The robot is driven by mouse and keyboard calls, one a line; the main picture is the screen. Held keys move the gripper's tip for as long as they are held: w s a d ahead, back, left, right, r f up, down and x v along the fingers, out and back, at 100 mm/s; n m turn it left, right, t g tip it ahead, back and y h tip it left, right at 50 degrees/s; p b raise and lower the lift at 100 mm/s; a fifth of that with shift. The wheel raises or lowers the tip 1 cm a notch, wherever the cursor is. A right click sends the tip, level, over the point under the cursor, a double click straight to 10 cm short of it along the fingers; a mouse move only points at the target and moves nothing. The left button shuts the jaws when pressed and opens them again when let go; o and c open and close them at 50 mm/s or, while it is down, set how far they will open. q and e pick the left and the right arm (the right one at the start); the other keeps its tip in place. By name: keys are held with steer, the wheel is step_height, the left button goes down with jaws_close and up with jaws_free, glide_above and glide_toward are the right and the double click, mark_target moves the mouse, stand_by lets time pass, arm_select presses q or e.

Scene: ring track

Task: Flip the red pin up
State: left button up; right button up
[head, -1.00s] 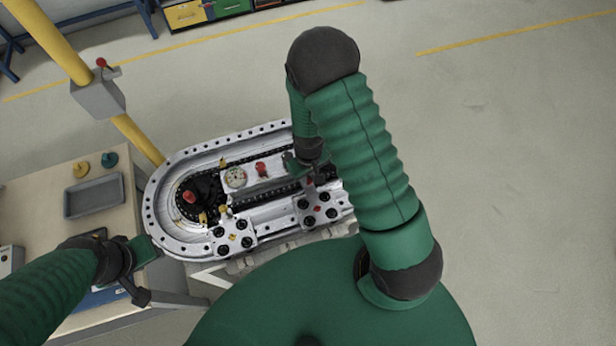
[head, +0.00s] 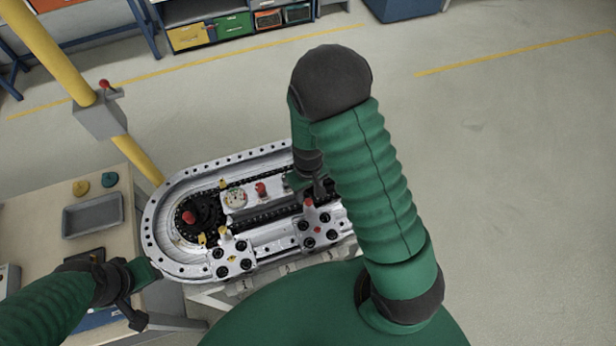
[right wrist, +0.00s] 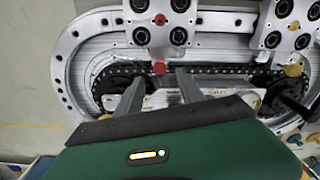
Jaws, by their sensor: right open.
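A small red pin (head: 308,202) stands at the upper edge of the right bolted plate (head: 328,242) on the near side of the silver ring track (head: 152,215). In the right wrist view the red pin (right wrist: 159,67) lies just beyond and between the fingertips. My right gripper (right wrist: 160,77) is open and empty, with a finger on each side of the pin's line; I see no contact. In the head view my right gripper (head: 314,188) is partly hidden by my own arm. My left gripper (head: 138,290) is beside the track's left end, its jaws unclear.
Another red pin (head: 261,188) and a round gauge (head: 235,197) sit on the track's middle block. A red knob (head: 189,217) tops the left hub. A table with a grey tray (head: 93,215) and a yellow post (head: 140,155) stand left. The floor at right is clear.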

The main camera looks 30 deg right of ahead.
mark_target(308, 201)
step_height(308, 201, up, 13)
steer(key=shift+b, duration=0.4)
steer(key=shift+f, duration=0.15)
